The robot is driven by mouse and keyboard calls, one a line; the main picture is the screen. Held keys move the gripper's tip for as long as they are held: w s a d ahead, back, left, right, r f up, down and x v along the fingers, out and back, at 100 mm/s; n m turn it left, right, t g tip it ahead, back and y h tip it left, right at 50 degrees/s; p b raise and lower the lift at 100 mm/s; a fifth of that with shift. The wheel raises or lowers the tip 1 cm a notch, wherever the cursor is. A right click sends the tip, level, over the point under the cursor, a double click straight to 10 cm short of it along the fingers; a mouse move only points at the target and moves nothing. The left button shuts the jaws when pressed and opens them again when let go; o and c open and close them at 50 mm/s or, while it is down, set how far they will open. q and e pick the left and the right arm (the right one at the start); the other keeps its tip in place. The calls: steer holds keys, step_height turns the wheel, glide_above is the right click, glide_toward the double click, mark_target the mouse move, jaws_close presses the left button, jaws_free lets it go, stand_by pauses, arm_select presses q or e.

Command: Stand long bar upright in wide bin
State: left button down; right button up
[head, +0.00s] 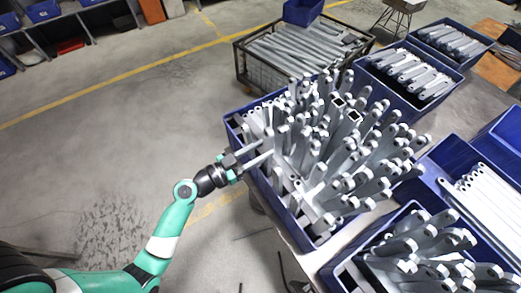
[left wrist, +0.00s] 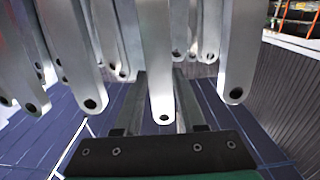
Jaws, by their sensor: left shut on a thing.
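The wide blue bin (head: 277,205) stands in the middle of the head view, packed with many grey galvanized bars standing upright or leaning. My left gripper (head: 267,148) reaches in from the left over the bin's left rim, among the bars at that side. In the left wrist view, a long grey bar (left wrist: 160,60) with a hole in its rounded end lies between the two fingers (left wrist: 162,112), which are shut on it. Other bars hang close on both sides of it in that view. The bar's far end is hidden in the head view. My right gripper is not in view.
A smaller blue bin of brackets (head: 335,262) stands at the front right. Blue bins with flat bars (head: 367,82) stand behind right. A dark wire crate of long bars (head: 240,72) stands at the back.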

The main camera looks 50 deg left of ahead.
arm_select(q)
steer(key=shift+f, duration=0.15)
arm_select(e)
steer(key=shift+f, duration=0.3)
arm_select(q)
steer(key=c, duration=0.5)
jaws_free()
steer(key=shift+c, duration=0.2)
steer(key=shift+o, duration=0.6)
steer(key=shift+f, duration=0.1)
steer(key=shift+s, duration=0.1)
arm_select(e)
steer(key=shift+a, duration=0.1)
